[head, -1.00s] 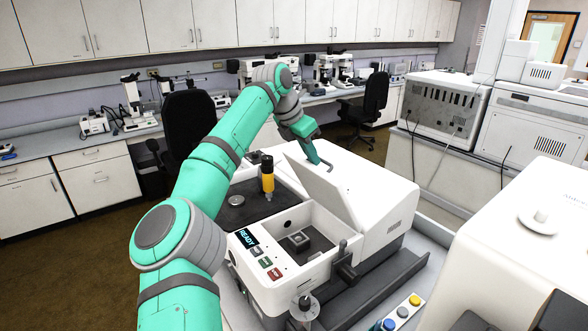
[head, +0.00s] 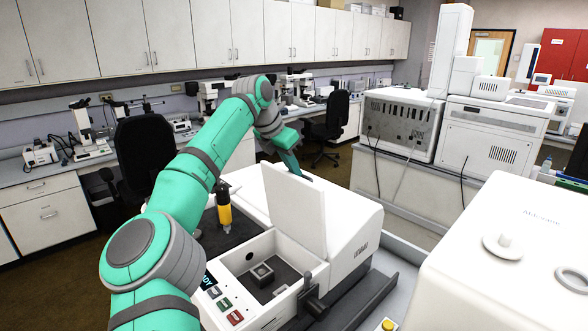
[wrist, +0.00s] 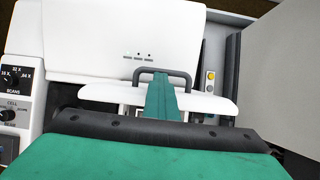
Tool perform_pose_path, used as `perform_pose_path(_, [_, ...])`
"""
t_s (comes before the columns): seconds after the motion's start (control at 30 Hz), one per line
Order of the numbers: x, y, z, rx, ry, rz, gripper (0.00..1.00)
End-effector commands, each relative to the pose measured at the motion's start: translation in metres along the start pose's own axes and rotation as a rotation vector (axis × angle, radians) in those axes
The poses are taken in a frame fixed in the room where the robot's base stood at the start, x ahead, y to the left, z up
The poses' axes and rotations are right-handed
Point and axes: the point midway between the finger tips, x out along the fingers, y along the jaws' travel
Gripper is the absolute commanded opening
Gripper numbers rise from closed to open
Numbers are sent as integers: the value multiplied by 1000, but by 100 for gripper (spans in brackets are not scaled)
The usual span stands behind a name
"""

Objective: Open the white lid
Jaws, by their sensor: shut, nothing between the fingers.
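In the wrist view, my green gripper (wrist: 161,85) overlaps a dark loop handle (wrist: 177,72) beside the strip. I cannot tell whether they touch.
A yellow and black tool (head: 224,207) stands left of the lid. Another white machine (head: 500,265) is at the right front. Black chairs (head: 158,155) and a back bench lie beyond.

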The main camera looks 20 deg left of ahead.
Motion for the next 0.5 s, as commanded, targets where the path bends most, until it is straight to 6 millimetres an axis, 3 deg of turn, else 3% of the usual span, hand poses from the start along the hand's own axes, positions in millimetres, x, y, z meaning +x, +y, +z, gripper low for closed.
perform_pose_path(0.27, [1,2,-4,-4,8,1,0])
perform_pose_path(0.5, [-31,2,-2,-3,4,4,0])
